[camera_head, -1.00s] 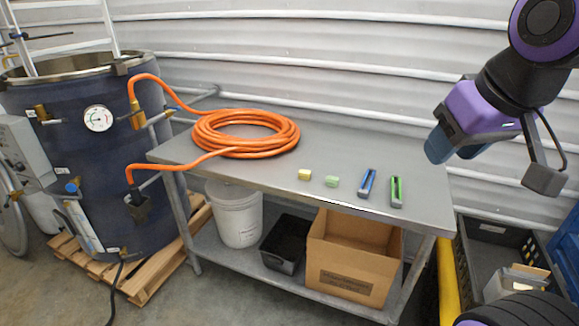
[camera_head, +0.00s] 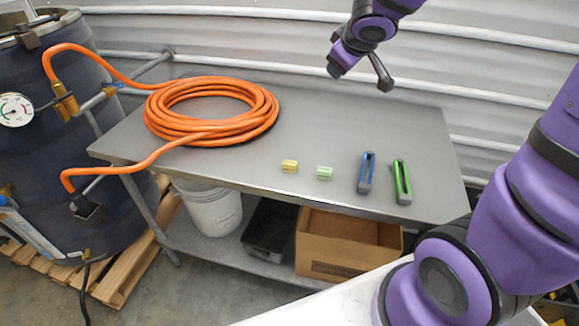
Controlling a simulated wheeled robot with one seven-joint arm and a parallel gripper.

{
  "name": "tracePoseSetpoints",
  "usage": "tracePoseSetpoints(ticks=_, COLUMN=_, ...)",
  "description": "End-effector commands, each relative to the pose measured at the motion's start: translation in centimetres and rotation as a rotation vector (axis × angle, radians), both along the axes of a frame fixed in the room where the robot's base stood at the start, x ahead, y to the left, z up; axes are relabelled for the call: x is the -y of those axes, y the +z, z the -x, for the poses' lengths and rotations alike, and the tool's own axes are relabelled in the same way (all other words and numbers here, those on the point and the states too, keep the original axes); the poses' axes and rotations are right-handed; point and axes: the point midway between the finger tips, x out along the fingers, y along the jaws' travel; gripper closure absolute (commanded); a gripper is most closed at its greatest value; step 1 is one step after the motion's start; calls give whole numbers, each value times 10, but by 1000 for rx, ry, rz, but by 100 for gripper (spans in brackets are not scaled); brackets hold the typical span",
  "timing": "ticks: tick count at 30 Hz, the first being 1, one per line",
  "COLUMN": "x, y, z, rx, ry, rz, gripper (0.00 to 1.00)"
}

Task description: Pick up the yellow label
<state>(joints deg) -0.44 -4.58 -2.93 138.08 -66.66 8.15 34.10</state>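The yellow label (camera_head: 289,166) is a small yellow block lying near the front edge of the grey metal table (camera_head: 330,128). A pale green label (camera_head: 324,173) lies just to its right, apart from it. My gripper (camera_head: 358,77) is in the air over the back of the table, above and to the right of the yellow label and well clear of it.
A coiled orange hose (camera_head: 212,112) covers the table's left part and runs to a dark blue drum (camera_head: 60,150). A blue-and-grey tool (camera_head: 366,173) and a green-and-grey tool (camera_head: 402,182) lie to the right. A cardboard box (camera_head: 340,245) and white bucket (camera_head: 208,207) stand below.

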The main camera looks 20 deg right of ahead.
Motion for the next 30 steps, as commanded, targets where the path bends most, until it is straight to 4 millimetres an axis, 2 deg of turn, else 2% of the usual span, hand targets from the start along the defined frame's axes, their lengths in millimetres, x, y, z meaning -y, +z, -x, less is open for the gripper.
tracePoseSetpoints(ticks=1, x=-6, y=-19, z=-12, rx=-23, ry=57, rz=-2, gripper=45)
tracePoseSetpoints(ticks=3, x=-15, y=-41, z=-25, rx=-53, ry=140, rz=-14, gripper=45)
tracePoseSetpoints(ticks=7, x=-35, y=-90, z=-38, rx=-138, ry=295, rz=-57, gripper=45)
tracePoseSetpoints(ticks=12, x=-56, y=-152, z=-34, rx=-287, ry=472, rz=-132, gripper=45)
tracePoseSetpoints(ticks=15, x=-64, y=-178, z=-26, rx=-369, ry=545, rz=-171, gripper=45)
tracePoseSetpoints(ticks=18, x=-69, y=-196, z=-19, rx=-429, ry=592, rz=-200, gripper=45)
tracePoseSetpoints(ticks=22, x=-72, y=-208, z=-13, rx=-472, ry=622, rz=-218, gripper=45)
tracePoseSetpoints(ticks=30, x=-83, y=-241, z=-19, rx=-479, ry=625, rz=-223, gripper=45)
